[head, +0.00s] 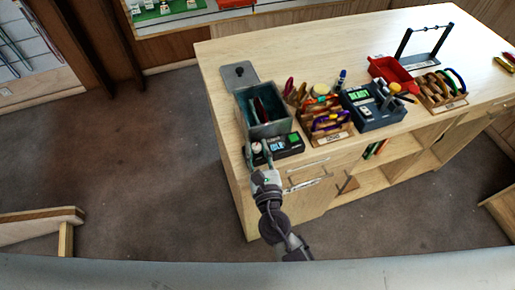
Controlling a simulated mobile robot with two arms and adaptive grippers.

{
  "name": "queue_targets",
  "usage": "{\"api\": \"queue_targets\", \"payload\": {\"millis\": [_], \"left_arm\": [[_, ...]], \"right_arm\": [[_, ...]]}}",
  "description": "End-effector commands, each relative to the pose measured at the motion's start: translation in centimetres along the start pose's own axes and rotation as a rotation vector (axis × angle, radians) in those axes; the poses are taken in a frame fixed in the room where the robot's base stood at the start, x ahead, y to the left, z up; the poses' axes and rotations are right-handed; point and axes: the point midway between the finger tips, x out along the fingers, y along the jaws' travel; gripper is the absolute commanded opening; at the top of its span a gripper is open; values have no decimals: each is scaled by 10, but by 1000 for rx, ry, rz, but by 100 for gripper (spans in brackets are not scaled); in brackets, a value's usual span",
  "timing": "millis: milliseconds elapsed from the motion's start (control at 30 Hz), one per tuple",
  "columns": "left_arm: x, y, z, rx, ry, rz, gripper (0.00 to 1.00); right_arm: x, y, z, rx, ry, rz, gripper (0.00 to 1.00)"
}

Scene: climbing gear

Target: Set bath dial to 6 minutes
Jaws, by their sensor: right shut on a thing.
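The bath (270,130) is a grey open metal tank at the left end of the wooden workbench, with dark contents inside. A black control box (288,152) sits against its front side, with a small blue display (278,146) and a green button (294,138). The pale round dial (257,147) is at the box's left end. My right gripper (258,158) reaches up from below and is shut on the dial, one finger on each side. The dial's marks and the display's text are too small to read. My left gripper is not in view.
To the right are a wooden tool holder (330,135), a dark device with a green screen (372,113), a red tray (392,72) and a rack of coloured rings (443,95).

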Motion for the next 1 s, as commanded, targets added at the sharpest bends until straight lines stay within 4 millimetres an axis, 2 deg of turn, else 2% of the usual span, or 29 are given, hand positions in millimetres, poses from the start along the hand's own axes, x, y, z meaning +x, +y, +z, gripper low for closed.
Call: {"api": "queue_targets", "payload": {"millis": [267, 300, 400, 433, 767, 867, 1000], "left_arm": [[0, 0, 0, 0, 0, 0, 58], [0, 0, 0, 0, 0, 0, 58], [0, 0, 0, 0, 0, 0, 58], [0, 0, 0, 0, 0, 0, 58], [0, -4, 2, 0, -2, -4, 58], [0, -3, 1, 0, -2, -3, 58], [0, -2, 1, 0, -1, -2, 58]], "right_arm": [[0, 0, 0, 1, 1, 1, 0], [0, 0, 0, 1, 1, 1, 35], [0, 0, 0, 1, 0, 1, 52], [0, 0, 0, 1, 0, 1, 54], [-3, 0, 0, 0, 1, 1, 54], [-14, -1, -1, -2, 2, 1, 54], [-41, 0, -2, -2, 3, 3, 54]]}}
